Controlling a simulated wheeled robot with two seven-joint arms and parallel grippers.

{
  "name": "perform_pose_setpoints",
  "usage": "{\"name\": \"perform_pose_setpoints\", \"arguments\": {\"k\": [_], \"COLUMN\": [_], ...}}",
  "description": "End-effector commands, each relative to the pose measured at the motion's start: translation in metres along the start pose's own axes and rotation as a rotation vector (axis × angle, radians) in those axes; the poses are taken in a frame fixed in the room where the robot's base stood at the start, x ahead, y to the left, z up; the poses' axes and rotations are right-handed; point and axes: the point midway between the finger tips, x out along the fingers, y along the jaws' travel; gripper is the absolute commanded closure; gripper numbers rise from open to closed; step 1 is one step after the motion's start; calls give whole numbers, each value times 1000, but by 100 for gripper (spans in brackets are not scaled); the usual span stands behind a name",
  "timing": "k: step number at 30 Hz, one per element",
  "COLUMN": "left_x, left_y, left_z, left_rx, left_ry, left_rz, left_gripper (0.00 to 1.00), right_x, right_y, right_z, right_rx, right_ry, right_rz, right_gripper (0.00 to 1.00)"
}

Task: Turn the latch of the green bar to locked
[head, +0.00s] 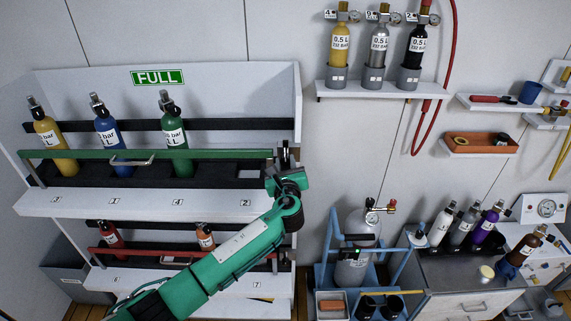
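The green bar (90,154) runs across the front of the upper shelf of the rack, in front of a yellow, a blue and a green cylinder. A pale handle (133,161) sits on the bar near the blue cylinder. My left gripper (284,168) is at the right end of the bar, by the rack's right side panel. A small dark upright part shows there, at the gripper's tip; I cannot tell whether it is the latch or a finger. The gripper and wrist cover this end, so the latch's position and any contact are hidden. My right gripper is out of view.
A lower shelf has a red bar (128,252) and red and orange cylinders, partly behind my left arm. A blue trolley (325,271) with a grey cylinder (352,248) stands right of the rack. A wall shelf (340,91) holds three cylinders, with a red hose beside it.

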Motion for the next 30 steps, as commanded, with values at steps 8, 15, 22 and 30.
{"name": "perform_pose_setpoints", "arguments": {"k": [8,15,22,30], "left_x": [0,0,-1,0], "left_y": [0,0,1,2], "left_z": [-1,-2,-4,-4], "left_rx": [-9,-92,-266,-521], "left_ry": [1,4,10,20], "left_rz": [0,1,2,5], "left_gripper": [94,94,94,94], "right_x": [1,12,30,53], "right_y": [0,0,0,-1], "right_z": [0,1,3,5], "right_rx": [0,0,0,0], "right_ry": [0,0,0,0], "right_rz": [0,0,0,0], "right_gripper": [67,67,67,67]}}
